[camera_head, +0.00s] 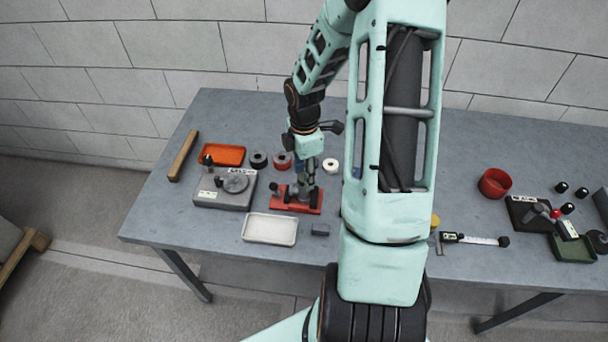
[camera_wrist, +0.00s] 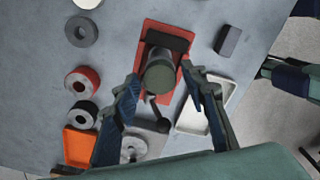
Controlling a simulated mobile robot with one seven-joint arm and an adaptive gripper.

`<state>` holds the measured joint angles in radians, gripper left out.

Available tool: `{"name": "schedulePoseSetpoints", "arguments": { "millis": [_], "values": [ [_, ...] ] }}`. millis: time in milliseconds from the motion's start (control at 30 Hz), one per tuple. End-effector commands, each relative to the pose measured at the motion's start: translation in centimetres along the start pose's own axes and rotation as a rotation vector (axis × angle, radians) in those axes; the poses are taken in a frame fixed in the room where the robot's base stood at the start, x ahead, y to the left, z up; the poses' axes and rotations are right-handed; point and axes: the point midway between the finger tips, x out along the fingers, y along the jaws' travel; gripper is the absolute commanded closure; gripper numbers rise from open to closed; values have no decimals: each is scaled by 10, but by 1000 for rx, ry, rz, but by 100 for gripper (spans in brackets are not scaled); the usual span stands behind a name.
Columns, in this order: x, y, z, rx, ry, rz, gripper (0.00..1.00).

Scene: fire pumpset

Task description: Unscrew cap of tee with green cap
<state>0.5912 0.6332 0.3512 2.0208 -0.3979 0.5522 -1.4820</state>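The tee's round dark green cap (camera_wrist: 159,77) faces the camera in the wrist view. The tee sits on a red base plate (camera_wrist: 152,27), with a dark block across it behind the cap. In the head view the red base (camera_head: 315,207) stands on the table, and my gripper (camera_head: 307,180) hangs over it, pointing down. In the wrist view the fingers of my gripper (camera_wrist: 161,72) are apart, one on each side of the cap. I see narrow gaps between the fingertips and the cap. The cap's far side and most of the tee's body are hidden.
Close by are a grey device with a round disc (camera_head: 222,190), a white tray (camera_head: 269,229), a small dark block (camera_head: 320,229), an orange tray (camera_head: 222,155) and several tape-like rolls (camera_head: 258,160). A wooden bar (camera_head: 183,155) lies at the table's left edge. A caliper (camera_head: 470,239) lies right.

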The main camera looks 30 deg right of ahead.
Motion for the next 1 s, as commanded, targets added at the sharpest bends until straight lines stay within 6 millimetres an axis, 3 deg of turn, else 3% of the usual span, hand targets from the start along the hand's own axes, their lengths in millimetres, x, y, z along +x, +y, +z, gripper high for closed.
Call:
{"name": "schedulePoseSetpoints", "arguments": {
  "millis": [200, 767, 1000],
  "values": [
    [1, 0, 0, 160, 0, 0, 60],
    [0, 0, 0, 160, 0, -1, 60],
    [0, 0, 0, 159, 0, 0, 87]
  ]
}}
